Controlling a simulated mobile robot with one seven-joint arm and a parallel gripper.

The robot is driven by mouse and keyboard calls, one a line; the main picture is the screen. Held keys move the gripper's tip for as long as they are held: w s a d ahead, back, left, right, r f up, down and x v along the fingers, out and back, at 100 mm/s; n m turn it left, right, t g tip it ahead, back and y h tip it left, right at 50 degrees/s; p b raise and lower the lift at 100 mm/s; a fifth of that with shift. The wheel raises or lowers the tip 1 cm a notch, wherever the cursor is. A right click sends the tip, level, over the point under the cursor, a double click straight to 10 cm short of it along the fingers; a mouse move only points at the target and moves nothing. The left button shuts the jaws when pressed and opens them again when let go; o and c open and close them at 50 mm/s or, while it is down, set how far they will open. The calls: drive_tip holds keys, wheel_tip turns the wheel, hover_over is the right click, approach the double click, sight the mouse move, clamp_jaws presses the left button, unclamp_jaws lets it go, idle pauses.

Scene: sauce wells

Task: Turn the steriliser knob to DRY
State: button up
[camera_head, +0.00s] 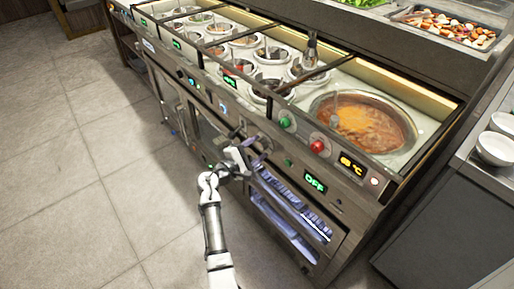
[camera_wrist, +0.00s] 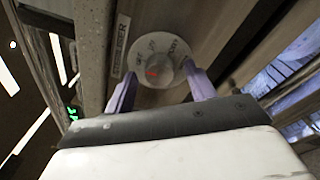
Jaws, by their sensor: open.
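The steriliser knob (camera_wrist: 158,70) shows in the wrist view as a round grey knob with a red mark, on a pale dial plate with small lettering. The mark points to the left side of the dial; the lettering is too small to read surely. My gripper (camera_wrist: 161,76) is open, its purple fingers on either side of the knob's lower part. I cannot tell whether they touch it. In the head view my gripper (camera_head: 247,158) is at the counter's front panel and hides the knob. A green display (camera_head: 315,183) to its right reads OFF.
A label plate (camera_wrist: 120,45) is left of the dial. Below the panel is a lit, open-fronted compartment with racks (camera_head: 292,205). Red (camera_head: 317,146) and green (camera_head: 285,122) knobs sit above, beneath the sauce wells and a large soup pot (camera_head: 340,120). The floor at left is clear.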

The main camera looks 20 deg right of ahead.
drive_tip(key=shift+w+d, duration=0.1)
drive_tip(key=shift+d, duration=0.05)
drive_tip(key=c, duration=1)
